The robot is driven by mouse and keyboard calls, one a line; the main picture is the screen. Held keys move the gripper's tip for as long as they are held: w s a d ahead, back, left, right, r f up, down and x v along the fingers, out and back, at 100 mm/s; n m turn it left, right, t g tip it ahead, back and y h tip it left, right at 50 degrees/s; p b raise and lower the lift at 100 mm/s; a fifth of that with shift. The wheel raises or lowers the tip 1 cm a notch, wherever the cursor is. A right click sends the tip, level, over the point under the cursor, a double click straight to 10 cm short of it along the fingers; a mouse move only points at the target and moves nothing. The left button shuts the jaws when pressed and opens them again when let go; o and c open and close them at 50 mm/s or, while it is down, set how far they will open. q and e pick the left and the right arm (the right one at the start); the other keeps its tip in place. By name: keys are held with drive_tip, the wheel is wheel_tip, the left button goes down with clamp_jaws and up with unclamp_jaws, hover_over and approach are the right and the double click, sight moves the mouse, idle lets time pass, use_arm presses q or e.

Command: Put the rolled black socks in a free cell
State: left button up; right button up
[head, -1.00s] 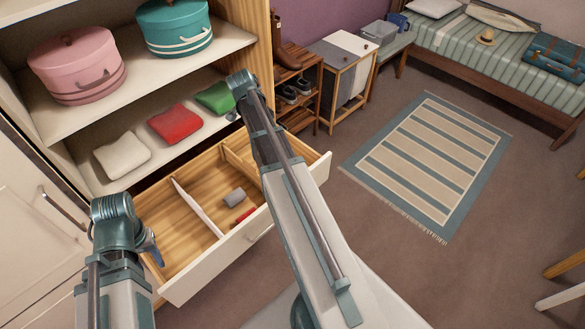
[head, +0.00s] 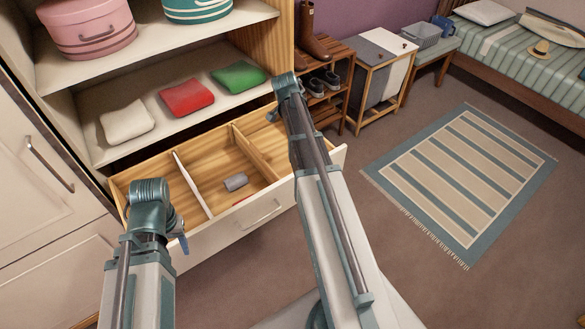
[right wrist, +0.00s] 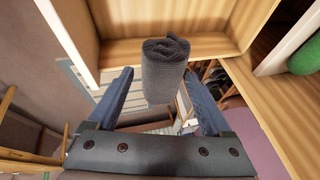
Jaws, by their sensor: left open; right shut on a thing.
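The rolled black socks (right wrist: 164,72) show as a dark ribbed roll in the right wrist view, between the two blue fingers of my right gripper (right wrist: 157,88), which is shut on them. In the head view this gripper is mostly hidden behind my right wrist, over the right end of the open drawer (head: 228,230). The socks cannot be made out there. Two dividers split the drawer. The left cell (head: 160,192) looks empty. The middle cell holds a grey roll (head: 236,182) and something red by the front wall. The right cell is partly hidden by my arm. My left gripper (head: 183,243) is open at the drawer's front left.
Above the drawer, a shelf holds a white (head: 127,122), a red (head: 187,97) and a green folded cloth (head: 239,76). A shoe rack (head: 330,112) stands right of the cabinet. The floor around the striped rug (head: 460,185) is clear.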

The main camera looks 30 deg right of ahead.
drive_tip(key=w+a+f+n+t+y+b, duration=0.1)
drive_tip(key=f+n+y+b, duration=0.1)
drive_tip(key=f+n+b, duration=0.2)
drive_tip(key=w+f+n+t+y+b, duration=0.1)
drive_tip(key=w+f+n+b, duration=0.1)
drive_tip(key=f+n+b, duration=0.3)
wheel_tip(320, 180, down, 6)
drive_tip(key=b, duration=0.4)
drive_tip(key=shift+a+f+n+y+b, duration=0.25)
drive_tip(key=shift+a+n+y+b, duration=0.05)
drive_tip(key=shift+a+y, duration=0.1)
drive_tip(key=shift+f, duration=0.1)
wheel_tip(320, 180, down, 4)
drive_tip(key=b, duration=0.3)
drive_tip(key=shift+r+b, duration=0.25)
drive_tip(key=shift+b, duration=0.1)
drive_tip(key=shift+f+b, duration=0.55)
drive_tip(key=o, duration=1.1)
drive_tip(key=shift+r, duration=0.1)
